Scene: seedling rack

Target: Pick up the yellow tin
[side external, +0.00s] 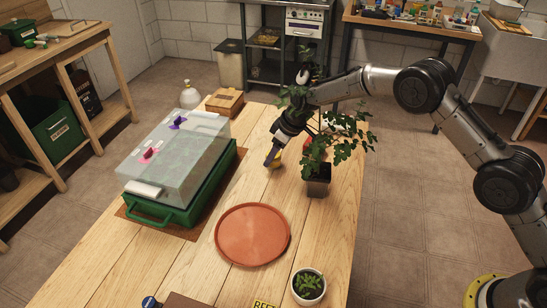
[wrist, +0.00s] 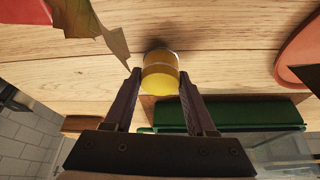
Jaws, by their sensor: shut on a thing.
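The yellow tin (wrist: 160,78) is a small cylinder with a pale band, seen between my fingertips in the wrist view. My gripper (wrist: 160,84) is shut on it, one finger on each side. In the side view my gripper (side external: 272,160) is low over the wooden table, and only a bit of the yellow tin (side external: 277,163) shows behind the fingers. I cannot tell whether the tin touches the table or is just above it.
A potted leafy plant (side external: 318,186) stands close to the right of my gripper. A green propagator box with a clear lid (side external: 180,150) is at left. A round terracotta tray (side external: 252,235) lies in front. A small potted seedling (side external: 308,287) stands near the front edge.

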